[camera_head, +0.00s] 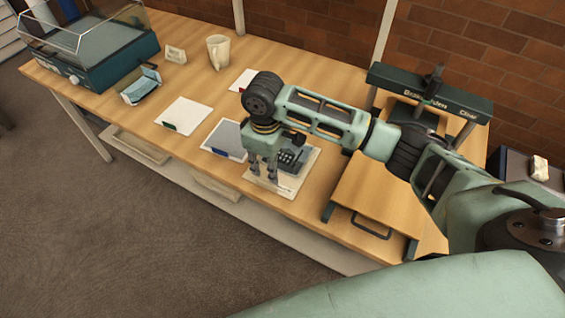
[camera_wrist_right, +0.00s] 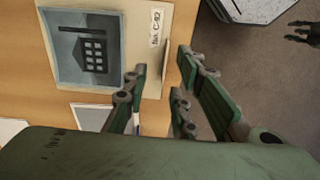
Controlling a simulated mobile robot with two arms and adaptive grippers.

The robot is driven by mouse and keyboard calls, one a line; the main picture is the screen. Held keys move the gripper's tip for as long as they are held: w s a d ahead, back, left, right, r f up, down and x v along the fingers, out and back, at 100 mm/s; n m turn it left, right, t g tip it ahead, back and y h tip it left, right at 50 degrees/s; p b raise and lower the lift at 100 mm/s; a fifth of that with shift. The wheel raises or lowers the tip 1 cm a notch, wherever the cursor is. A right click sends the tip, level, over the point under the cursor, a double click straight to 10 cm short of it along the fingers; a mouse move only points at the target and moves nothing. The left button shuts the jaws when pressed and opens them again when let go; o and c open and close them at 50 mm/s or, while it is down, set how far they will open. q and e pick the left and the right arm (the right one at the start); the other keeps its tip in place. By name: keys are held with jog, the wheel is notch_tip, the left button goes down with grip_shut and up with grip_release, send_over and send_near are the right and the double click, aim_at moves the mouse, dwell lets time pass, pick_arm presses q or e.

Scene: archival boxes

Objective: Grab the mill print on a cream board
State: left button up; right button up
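The mill print on a cream board (camera_head: 310,162) lies flat near the front edge of the table, partly hidden by my right arm. In the right wrist view, the print (camera_wrist_right: 80,62) shows a dark building with windows on a blue-grey ground, with a small label on its cream margin. My right gripper (camera_head: 263,175) points down over the board's front left part. In the wrist view its fingers (camera_wrist_right: 160,88) are apart, near the board's label-side margin, with nothing clearly gripped. A small dark gripper shape, probably my left one (camera_wrist_right: 300,33), shows over the floor.
A grey card (camera_head: 226,138) and a white card (camera_head: 184,115) lie to the left of the board. A wooden stand with a dark handle (camera_head: 371,226) is close on the right.

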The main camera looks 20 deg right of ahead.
aim_at(266, 181)
jog(key=f, duration=0.2)
jog(key=f+p, duration=0.1)
jog(key=f, duration=0.1)
jog(key=a+f, duration=0.1)
jog(key=f, duration=0.2)
jog(key=shift+p, duration=0.3)
jog(key=shift+c, duration=0.4)
grip_shut()
